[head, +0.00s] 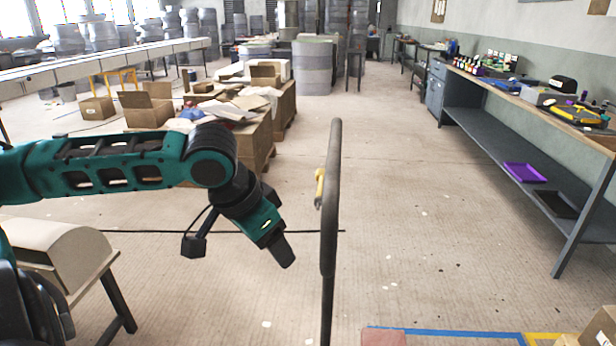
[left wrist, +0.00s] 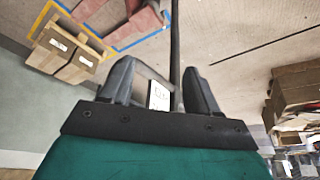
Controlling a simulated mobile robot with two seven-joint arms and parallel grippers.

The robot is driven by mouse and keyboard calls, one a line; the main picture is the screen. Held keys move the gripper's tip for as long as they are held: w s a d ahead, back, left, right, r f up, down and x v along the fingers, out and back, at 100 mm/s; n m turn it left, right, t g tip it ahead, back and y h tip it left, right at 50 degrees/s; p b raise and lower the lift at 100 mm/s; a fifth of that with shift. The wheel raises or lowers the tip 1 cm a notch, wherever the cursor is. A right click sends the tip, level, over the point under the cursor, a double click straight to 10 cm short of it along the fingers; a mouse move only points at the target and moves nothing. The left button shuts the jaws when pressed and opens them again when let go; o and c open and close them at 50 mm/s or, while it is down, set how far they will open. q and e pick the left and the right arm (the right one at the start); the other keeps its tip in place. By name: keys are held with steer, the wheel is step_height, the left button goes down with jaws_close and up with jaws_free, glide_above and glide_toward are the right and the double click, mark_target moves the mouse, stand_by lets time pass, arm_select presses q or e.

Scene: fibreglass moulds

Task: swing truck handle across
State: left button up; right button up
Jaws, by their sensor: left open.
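The truck handle (head: 330,205) is a dark, seen-edge-on upright loop on a thin shaft, in the middle of the head view. A small yellow part (head: 319,188) sits on its left side. My left gripper (head: 284,252) is just left of the handle, pointing down and right, with a visible gap in the head view. In the left wrist view the gripper (left wrist: 158,76) is open. The dark handle shaft (left wrist: 175,45) shows between its fingers, nearer the right one; I cannot tell the depth. A white label (left wrist: 158,96) shows between the fingers. My right gripper is not in view.
Cardboard boxes (head: 262,140) on pallets stand behind my left arm. A workbench (head: 535,100) with tools and a lower shelf runs along the right wall. Blue tape (head: 450,333) marks the floor at lower right.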

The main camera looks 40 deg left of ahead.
mark_target(329, 229)
arm_select(q)
steer(key=w+d+r+n, duration=0.1)
steer(key=d+r, duration=0.2)
steer(key=r, duration=0.4)
steer(key=d+r+n, duration=0.1)
steer(key=d+r, duration=0.3)
steer(key=r, duration=0.3)
steer(key=b+x, duration=0.1)
steer(key=x, duration=0.3)
steer(key=b+x, duration=0.1)
steer(key=x, duration=0.3)
steer(key=a+b+x, duration=0.1)
steer(key=x, duration=0.3)
steer(key=shift+w+d+f, duration=0.15)
steer(key=shift+w+f, duration=0.05)
steer(key=shift+f, duration=0.15)
jaws_close()
